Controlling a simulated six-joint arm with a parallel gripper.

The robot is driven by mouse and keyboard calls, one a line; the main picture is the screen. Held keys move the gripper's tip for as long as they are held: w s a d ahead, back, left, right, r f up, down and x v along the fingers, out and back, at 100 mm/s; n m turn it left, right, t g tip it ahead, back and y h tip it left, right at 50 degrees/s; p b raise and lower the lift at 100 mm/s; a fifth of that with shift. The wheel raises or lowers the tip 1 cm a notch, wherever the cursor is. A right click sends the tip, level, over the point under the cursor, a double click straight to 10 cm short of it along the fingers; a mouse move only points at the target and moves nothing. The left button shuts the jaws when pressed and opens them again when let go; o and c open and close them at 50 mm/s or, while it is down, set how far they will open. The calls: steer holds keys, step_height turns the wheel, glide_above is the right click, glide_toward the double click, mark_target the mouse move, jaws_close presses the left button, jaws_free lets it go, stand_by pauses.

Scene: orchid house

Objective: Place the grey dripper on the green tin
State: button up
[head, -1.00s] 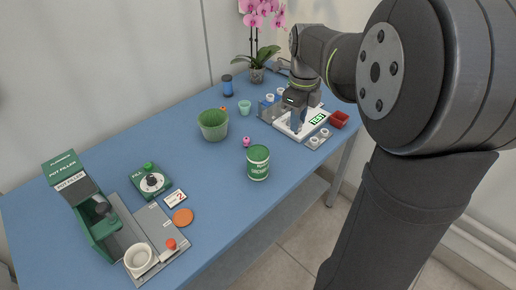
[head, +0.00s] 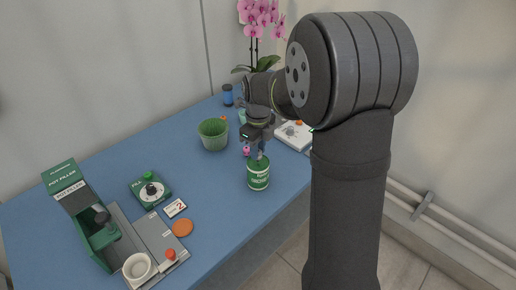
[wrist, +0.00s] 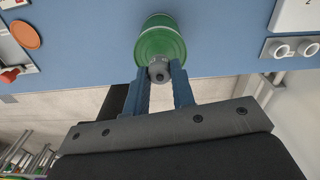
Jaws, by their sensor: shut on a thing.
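The green tin (head: 258,178) stands upright near the front edge of the blue table, its white lettering facing the head camera. My gripper (head: 260,155) points down right over the tin. In the wrist view, my gripper's blue fingers (wrist: 161,75) are shut on the small round grey dripper (wrist: 159,73). The tin (wrist: 160,42) shows directly behind the dripper there, with its top partly covered. I cannot tell whether the dripper touches the tin's top. In the head view the dripper is too small to make out between the fingers.
A green ribbed pot (head: 213,135) stands behind and left of the tin. A pink figure (head: 247,150) is close beside my gripper. A white meter (head: 294,136) lies to the right, partly behind my arm. The pot filler (head: 88,215) stands at the left. An orange disc (head: 183,228) lies nearer.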

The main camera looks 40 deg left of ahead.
steer(key=shift+f, duration=0.15)
steer(key=o, duration=1)
steer(key=shift+c, duration=0.2)
step_height(320, 180, up, 12)
step_height(320, 180, down, 12)
steer(key=shift+r, duration=2.05)
steer(key=shift+f, duration=0.15)
